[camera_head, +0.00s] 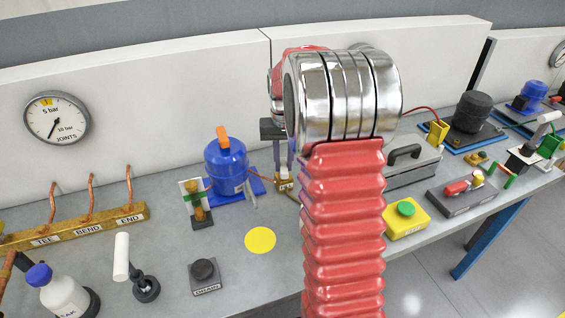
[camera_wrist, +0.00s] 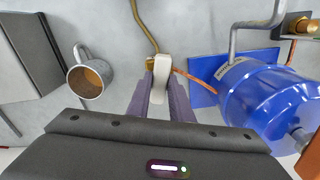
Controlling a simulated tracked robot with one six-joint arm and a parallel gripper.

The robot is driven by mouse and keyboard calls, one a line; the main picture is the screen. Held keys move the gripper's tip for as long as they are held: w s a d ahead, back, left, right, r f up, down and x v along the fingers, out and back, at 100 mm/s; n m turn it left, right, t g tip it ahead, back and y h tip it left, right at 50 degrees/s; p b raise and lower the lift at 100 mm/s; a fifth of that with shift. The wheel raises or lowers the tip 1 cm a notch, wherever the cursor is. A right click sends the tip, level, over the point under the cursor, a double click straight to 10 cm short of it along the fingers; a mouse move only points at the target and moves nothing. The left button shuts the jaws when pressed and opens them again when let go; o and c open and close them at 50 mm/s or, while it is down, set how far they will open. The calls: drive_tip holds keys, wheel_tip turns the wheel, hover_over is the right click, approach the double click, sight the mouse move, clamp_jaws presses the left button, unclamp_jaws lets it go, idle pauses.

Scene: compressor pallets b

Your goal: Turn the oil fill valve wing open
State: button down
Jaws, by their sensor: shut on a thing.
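The oil fill valve wing (camera_wrist: 161,72) is a pale, narrow tab between my finger ends in the wrist view. It sits by a small brass valve body (camera_wrist: 150,63) with a brass pipe running up from it. My gripper (camera_wrist: 161,88) has its two purple fingers shut on the wing. In the head view my gripper (camera_head: 283,158) points down beside the blue compressor, at a small labelled brass fitting (camera_head: 285,183). The wing itself is hidden there by the fingers and my arm. How far the wing is turned, I cannot tell.
The blue compressor (camera_head: 227,166) stands close left of my gripper, on a blue plate. A mug with brown contents (camera_wrist: 88,80) stands to the left in the wrist view. A yellow disc (camera_head: 260,240) lies on the bench. A yellow box (camera_head: 404,222) is to the right.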

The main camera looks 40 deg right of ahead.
sight(283, 164)
drive_tip(key=shift+w+r+n, duration=0.15)
drive_tip(key=shift+w+n, duration=0.05)
drive_tip(key=shift+n, duration=1.4)
drive_tip(key=c, duration=1.6)
unclamp_jaws()
drive_tip(key=shift+s, duration=0.1)
wheel_tip(283, 164, up, 14)
drive_tip(key=shift+f, duration=0.25)
